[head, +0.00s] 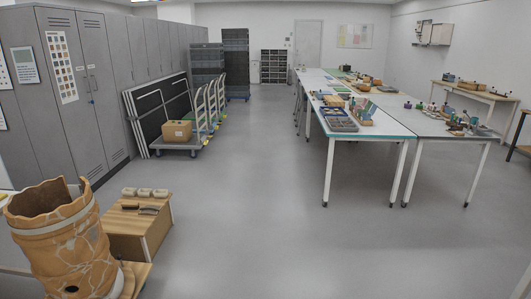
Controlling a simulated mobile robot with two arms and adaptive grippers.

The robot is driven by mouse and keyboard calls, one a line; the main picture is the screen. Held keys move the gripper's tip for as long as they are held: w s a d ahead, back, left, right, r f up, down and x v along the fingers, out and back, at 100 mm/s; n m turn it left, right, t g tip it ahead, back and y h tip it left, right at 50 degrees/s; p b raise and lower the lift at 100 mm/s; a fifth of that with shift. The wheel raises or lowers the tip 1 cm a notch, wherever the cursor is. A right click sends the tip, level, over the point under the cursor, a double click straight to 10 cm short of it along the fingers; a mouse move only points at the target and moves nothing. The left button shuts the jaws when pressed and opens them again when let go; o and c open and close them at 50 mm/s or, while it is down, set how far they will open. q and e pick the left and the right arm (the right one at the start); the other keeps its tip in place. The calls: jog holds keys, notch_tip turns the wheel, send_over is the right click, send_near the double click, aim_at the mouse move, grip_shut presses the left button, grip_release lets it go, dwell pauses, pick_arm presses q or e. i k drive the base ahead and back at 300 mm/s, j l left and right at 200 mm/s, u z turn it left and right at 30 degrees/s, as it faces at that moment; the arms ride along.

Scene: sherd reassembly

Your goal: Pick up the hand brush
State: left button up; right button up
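A small item with a dark handle (130,207) lies on top of a low wooden cabinet (122,223) at the lower left of the head view. A second slim item, greyish and brown (149,210), lies right beside it. One of these may be the hand brush, but they are too small to tell for sure. Neither of my grippers is in view.
A large cracked clay vessel (66,245) stands left of the cabinet, close to me. Several small pale trays (145,192) sit at the cabinet's back edge. Carts with a box (177,131) stand behind. Long worktables (372,128) are at right; the middle floor is clear.

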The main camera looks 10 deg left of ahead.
aim_at(125, 205)
jog(key=i+u, duration=0.1)
jog(key=i, duration=0.6)
jog(key=i+l, duration=0.1)
jog(key=i, duration=0.55)
jog(key=i+u, duration=0.15)
jog(key=i, duration=0.55)
jog(key=i+j+u, duration=0.1)
jog(key=i+u, duration=0.6)
jog(key=i, duration=0.2)
jog(key=i+l+u, duration=0.55)
jog(key=i+u, duration=0.15)
jog(key=i, duration=0.2)
jog(key=i+l+u, duration=0.85)
jog(key=u, duration=0.15)
jog(key=i+l+u, duration=0.15)
jog(key=l+u, duration=0.2)
jog(key=i+l+u, duration=0.15)
jog(key=l+u, duration=0.15)
jog(key=l, duration=0.2)
jog(key=i+l+u, duration=0.1)
jog(key=l+u, duration=0.25)
